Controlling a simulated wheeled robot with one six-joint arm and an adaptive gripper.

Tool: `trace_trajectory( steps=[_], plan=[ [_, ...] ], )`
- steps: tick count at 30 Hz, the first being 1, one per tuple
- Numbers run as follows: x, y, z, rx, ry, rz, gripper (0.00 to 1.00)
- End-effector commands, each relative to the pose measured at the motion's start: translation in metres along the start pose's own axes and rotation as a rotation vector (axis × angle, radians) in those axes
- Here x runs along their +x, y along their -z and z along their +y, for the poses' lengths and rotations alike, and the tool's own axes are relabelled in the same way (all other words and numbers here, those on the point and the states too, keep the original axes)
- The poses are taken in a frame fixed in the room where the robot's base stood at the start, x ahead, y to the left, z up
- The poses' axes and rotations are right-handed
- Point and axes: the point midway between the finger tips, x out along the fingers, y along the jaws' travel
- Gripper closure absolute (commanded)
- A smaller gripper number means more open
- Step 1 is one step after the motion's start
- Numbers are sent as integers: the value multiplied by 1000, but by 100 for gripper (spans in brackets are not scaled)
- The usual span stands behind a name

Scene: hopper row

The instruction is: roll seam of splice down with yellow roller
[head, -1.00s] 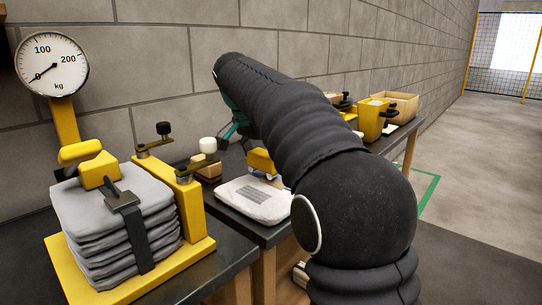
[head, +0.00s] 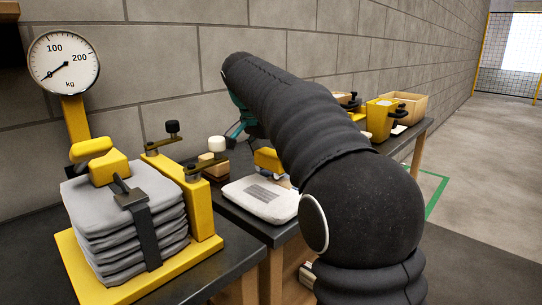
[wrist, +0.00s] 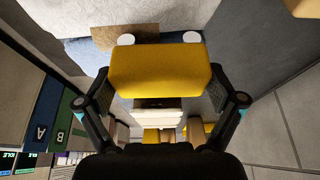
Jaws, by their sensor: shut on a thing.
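The yellow roller (wrist: 160,70) fills the middle of the wrist view, with a pale round end showing at each far corner. My gripper (wrist: 161,88) is shut on it, one dark finger at each side. In the head view the roller (head: 268,160) shows at the back edge of a white bag with a grey printed patch (head: 258,202); my arm hides most of my gripper. In the wrist view a brown and blue strip (wrist: 105,42) lies just beyond the roller, beside pale cloth. I cannot tell the splice seam, or whether the roller touches it.
At the near left, stacked grey bags (head: 125,232) are strapped on a yellow stand (head: 205,212). A dial scale (head: 63,62) stands behind them. Small wooden blocks (head: 212,165) lie by the wall. Floor at right is clear.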

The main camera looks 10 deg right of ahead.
Motion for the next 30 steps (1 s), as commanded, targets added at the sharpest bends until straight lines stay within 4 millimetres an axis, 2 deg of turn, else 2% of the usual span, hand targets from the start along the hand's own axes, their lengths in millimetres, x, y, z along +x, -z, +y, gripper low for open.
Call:
trace_trajectory(
  steps=[17,30],
  plan=[
    [14,-6,0,0,1,1,50],
    [13,-5,0,0,0,0,50]
  ],
)
